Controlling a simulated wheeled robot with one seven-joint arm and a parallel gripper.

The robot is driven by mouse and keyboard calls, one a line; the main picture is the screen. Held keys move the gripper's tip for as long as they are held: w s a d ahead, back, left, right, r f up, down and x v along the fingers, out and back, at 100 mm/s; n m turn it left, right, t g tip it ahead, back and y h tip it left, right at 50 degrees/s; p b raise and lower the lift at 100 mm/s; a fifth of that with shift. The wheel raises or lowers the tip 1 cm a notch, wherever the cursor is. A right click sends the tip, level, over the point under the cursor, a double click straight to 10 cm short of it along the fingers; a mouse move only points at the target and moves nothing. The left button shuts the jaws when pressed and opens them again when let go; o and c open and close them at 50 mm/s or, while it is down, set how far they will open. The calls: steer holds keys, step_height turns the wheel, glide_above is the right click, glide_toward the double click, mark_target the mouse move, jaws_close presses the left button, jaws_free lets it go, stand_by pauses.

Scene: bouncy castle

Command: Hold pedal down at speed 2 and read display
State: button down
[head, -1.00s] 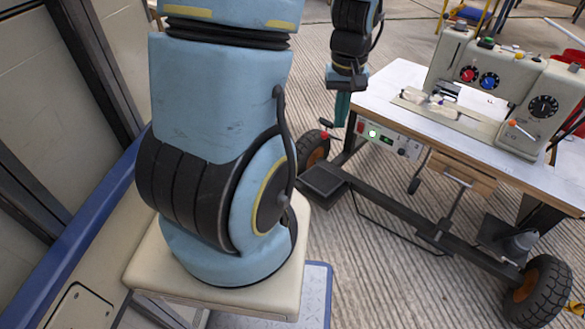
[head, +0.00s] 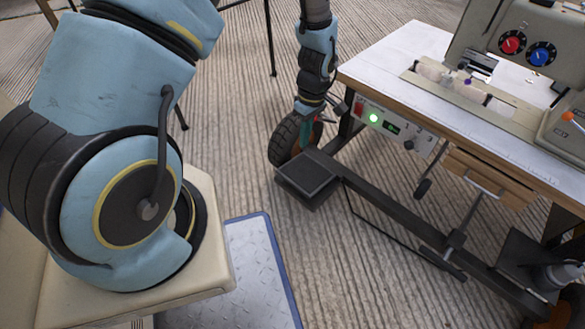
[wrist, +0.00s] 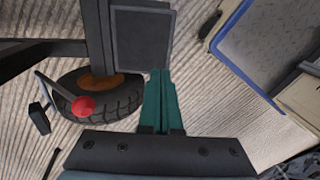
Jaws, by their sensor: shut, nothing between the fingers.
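The black pedal (head: 308,178) is a flat square plate low on the left end of the sewing table's frame; it also shows in the wrist view (wrist: 142,38). My gripper (head: 306,143) is above the pedal's far edge, its teal fingers together and empty. In the wrist view the closed fingers (wrist: 158,78) point at the pedal's near edge; I cannot tell whether they touch it. The control panel (head: 395,128) under the tabletop has a lit green light (head: 373,118), a small dark display (head: 392,127) with green marks too small to read, and a black knob (head: 409,145).
The sewing machine (head: 505,45) with red and blue dials stands on the white tabletop (head: 400,62). A wheel (head: 287,138) is close behind my gripper. A red-knobbed lever (wrist: 83,106) sticks out beside it. Ribbed floor is open left of the pedal.

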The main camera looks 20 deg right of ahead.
mark_target(295, 181)
steer(key=f+b, duration=0.1)
steer(key=f, duration=0.3)
steer(key=a+f+b, duration=0.1)
steer(key=f+b, duration=0.1)
steer(key=f, duration=0.3)
steer(key=s+f+b, duration=0.1)
steer(key=f, duration=0.3)
steer(key=shift+a+f+b, duration=0.35)
steer(key=shift+f, duration=0.05)
steer(key=shift+s+a+f+p, duration=0.1)
steer(key=shift+a+f+p, duration=0.1)
steer(key=shift+f, duration=0.35)
steer(key=shift+s+a+f+p, duration=0.15)
steer(key=shift+a+f, duration=0.1)
steer(key=shift+f, duration=0.35)
steer(key=shift+s+a+f+p, duration=0.1)
steer(key=shift+a+f, duration=0.1)
steer(key=shift+f, duration=0.35)
step_height(295, 181, up, 15)
steer(key=p, duration=0.6)
steer(key=shift+s+a+f, duration=0.2)
steer(key=shift+s+a, duration=0.05)
steer(key=shift+a, duration=0.1)
